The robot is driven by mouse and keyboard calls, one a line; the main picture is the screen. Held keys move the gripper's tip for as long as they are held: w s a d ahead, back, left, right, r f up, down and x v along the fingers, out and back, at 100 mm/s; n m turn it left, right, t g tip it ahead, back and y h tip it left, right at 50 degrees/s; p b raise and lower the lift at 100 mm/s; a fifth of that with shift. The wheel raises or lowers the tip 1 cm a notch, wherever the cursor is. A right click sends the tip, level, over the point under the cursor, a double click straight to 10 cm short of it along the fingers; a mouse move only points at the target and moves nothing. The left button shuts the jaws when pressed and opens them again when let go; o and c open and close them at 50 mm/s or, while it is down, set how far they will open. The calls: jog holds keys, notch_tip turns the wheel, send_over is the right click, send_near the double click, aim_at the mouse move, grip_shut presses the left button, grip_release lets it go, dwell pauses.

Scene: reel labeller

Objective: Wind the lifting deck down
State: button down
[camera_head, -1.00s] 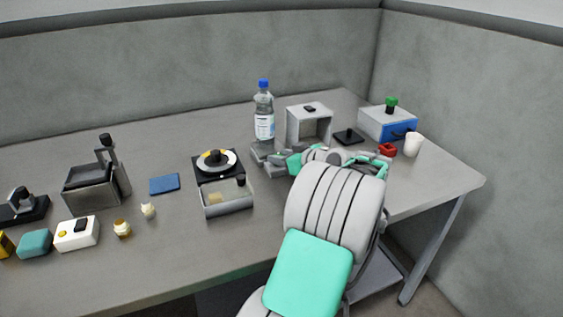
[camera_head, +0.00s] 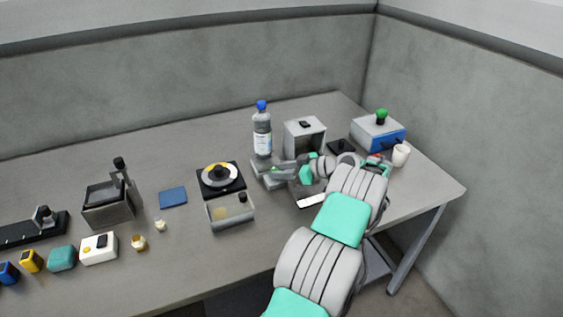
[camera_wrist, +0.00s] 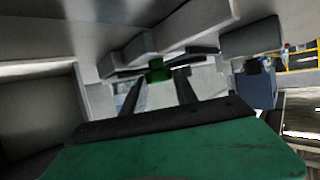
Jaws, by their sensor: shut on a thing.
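The lifting deck (camera_head: 268,181) is a low grey block stand near the middle of the table, with a clear blue-capped bottle (camera_head: 262,140) upright on or just behind it. My gripper (camera_head: 285,171) reaches in from the right and is at the deck's right side. In the wrist view my gripper's two dark fingers (camera_wrist: 161,92) are shut on a small green knob (camera_wrist: 157,70), which shows at their tips. Grey blocks of the deck appear above them. The knob's shaft and most of the grip are hidden in the head view.
A grey open box (camera_head: 304,137) stands close behind my gripper. A blue-and-white box with a green knob (camera_head: 381,117) and a white cup (camera_head: 401,155) are at right. A reel plate (camera_head: 220,178) and a grey tray (camera_head: 230,222) are left of the deck.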

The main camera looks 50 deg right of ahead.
dwell(0.3)
jog(key=c, duration=0.9)
grip_release()
jog(key=shift+c, duration=0.2)
jog(key=shift+r, duration=0.1)
